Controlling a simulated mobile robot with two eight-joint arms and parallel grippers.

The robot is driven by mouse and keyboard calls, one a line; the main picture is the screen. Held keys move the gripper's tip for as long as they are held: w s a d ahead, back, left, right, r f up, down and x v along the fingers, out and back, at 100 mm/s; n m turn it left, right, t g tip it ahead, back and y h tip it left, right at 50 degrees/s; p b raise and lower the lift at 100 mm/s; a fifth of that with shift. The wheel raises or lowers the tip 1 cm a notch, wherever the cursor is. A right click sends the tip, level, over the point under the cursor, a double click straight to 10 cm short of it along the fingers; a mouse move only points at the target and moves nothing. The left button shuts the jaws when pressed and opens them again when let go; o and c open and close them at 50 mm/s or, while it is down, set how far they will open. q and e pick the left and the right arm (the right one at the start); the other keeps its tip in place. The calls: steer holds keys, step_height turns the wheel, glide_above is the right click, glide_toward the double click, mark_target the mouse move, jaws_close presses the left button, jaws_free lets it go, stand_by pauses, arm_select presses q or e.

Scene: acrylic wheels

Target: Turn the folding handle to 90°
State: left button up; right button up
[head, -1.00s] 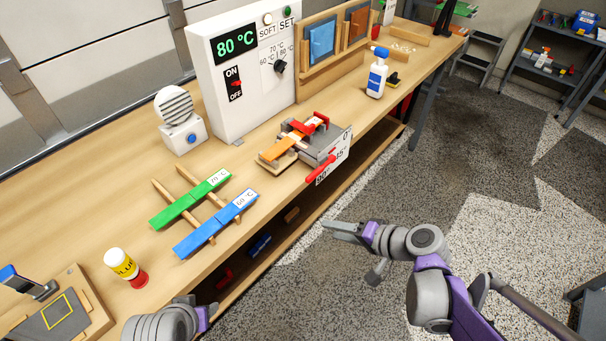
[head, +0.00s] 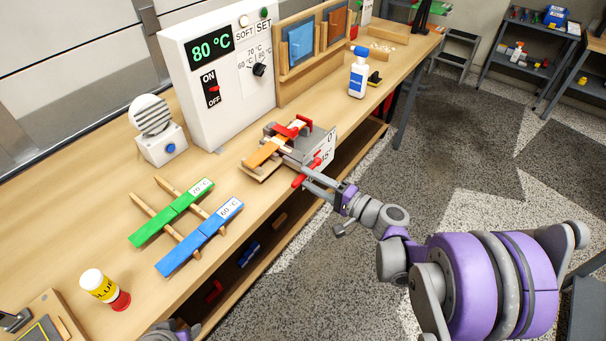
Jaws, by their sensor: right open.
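The folding fixture (head: 318,146) sits at the bench's front edge, with an orange strip (head: 264,152) lying across it and red clamp parts (head: 292,127) on top. Its red folding handle (head: 299,181) sticks out at the front, below a white angle plate (head: 328,153) marked 0° at the top; the lower marks are partly covered. My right gripper (head: 307,180) is open, with its fingertips at the red handle. I cannot tell whether they touch it. My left gripper (head: 177,328) shows only in part at the bottom edge; its fingers are unclear.
The heater box (head: 207,110) reads 80 °C. Green (head: 172,213) and blue (head: 200,237) strips lie on wooden rails. A glue bottle (head: 100,286), a fan (head: 156,127) and a white spray bottle (head: 358,75) stand on the bench. The floor in front is open.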

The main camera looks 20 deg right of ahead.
steer(key=shift+x, duration=1.3)
jaws_close()
stand_by(0.5)
